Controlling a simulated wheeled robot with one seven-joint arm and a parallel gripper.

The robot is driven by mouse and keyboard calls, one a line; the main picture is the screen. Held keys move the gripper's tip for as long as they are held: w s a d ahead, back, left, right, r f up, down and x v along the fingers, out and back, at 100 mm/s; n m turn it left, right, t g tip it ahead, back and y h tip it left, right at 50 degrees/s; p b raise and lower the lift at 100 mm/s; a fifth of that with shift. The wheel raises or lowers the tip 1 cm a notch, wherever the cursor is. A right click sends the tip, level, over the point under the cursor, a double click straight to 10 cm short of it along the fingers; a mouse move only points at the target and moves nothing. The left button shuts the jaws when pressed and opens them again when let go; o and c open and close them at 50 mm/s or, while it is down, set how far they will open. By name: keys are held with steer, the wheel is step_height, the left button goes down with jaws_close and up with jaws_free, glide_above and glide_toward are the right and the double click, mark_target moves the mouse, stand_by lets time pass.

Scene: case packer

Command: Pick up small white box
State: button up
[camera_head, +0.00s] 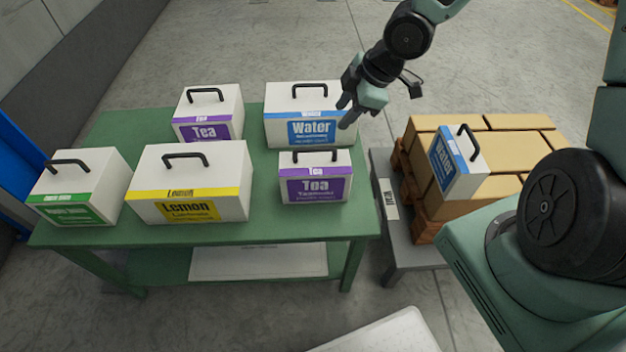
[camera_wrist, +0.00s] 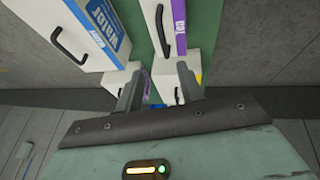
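Several white boxes with black handles stand on a green table. They include a small purple-labelled Tea box (camera_head: 315,178) at the front right and another Tea box (camera_head: 207,112) at the back. A small blue-labelled Water box (camera_head: 458,162) stands on the stacked cartons at right. The task does not say which small box is meant. My gripper (camera_head: 346,116) is open and empty, above the right part of the table near the larger Water box (camera_head: 303,115). In the wrist view, my open fingers (camera_wrist: 159,92) point toward a purple-labelled box (camera_wrist: 162,30), beside a blue-labelled box (camera_wrist: 85,30).
A yellow-labelled Lemon box (camera_head: 190,183) and a green-labelled box (camera_head: 82,187) fill the left of the green table (camera_head: 270,228). Brown cartons (camera_head: 515,150) lie on a pallet on a grey stand at right. A narrow gap separates table and stand.

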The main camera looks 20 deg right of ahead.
mark_target(318, 148)
steer(key=b+x, duration=0.4)
steer(key=x, duration=0.6)
steer(key=shift+a+f+b, duration=0.1)
steer(key=shift+f+b, duration=0.15)
steer(key=shift+b, duration=0.05)
steer(key=x, duration=0.1)
steer(key=b+x, duration=0.1)
steer(key=x, duration=0.2)
steer(key=shift+s+f+b, duration=0.2)
steer(key=shift+s+b, duration=0.05)
steer(key=shift+b, duration=0.05)
steer(key=shift+w+a+f, duration=0.1)
steer(key=shift+w+f, duration=0.1)
steer(key=shift+f, duration=0.15)
jaws_close()
steer(key=shift+r, duration=0.1)
